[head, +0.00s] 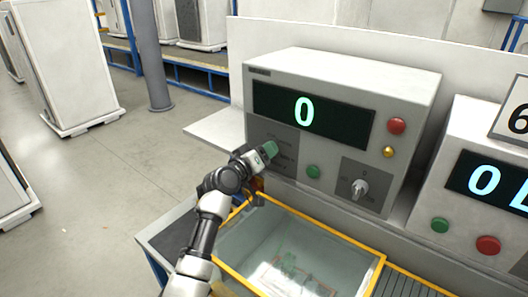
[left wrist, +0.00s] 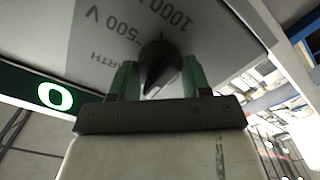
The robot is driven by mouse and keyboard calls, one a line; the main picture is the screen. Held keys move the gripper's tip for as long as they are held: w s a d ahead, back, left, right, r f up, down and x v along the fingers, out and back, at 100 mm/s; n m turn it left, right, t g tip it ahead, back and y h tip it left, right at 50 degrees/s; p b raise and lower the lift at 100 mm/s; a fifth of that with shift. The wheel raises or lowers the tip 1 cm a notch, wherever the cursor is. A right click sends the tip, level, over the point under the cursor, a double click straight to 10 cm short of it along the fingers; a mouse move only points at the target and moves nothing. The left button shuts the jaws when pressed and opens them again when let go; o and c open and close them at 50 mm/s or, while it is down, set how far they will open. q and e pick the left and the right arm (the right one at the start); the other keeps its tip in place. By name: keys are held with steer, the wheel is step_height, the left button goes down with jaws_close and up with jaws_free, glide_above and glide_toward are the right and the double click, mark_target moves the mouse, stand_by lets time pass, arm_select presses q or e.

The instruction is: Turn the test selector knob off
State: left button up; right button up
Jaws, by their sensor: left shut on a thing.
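The test selector knob (left wrist: 160,68) is dark and sits on a grey label panel with the printed words "EARTH", "-500 V" and "1000" around it in the left wrist view. My left gripper (left wrist: 160,82) has its green fingers on either side of the knob and is shut on it. In the head view my left gripper (head: 268,150) is at the lower left of the grey tester (head: 335,75) and hides the knob. I cannot tell which label the knob points to. My right gripper is not in view.
The tester's display (head: 315,115) reads 0. A green button (head: 313,172), a red button (head: 397,126) and another knob (head: 359,188) are to the right. A yellow-edged clear box (head: 300,246) stands below. A second tester (head: 475,200) is at the right.

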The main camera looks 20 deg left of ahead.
arm_select(q)
steer(key=o, duration=0.9)
steer(key=shift+b+v, duration=1.5)
steer(key=shift+v, duration=3.9)
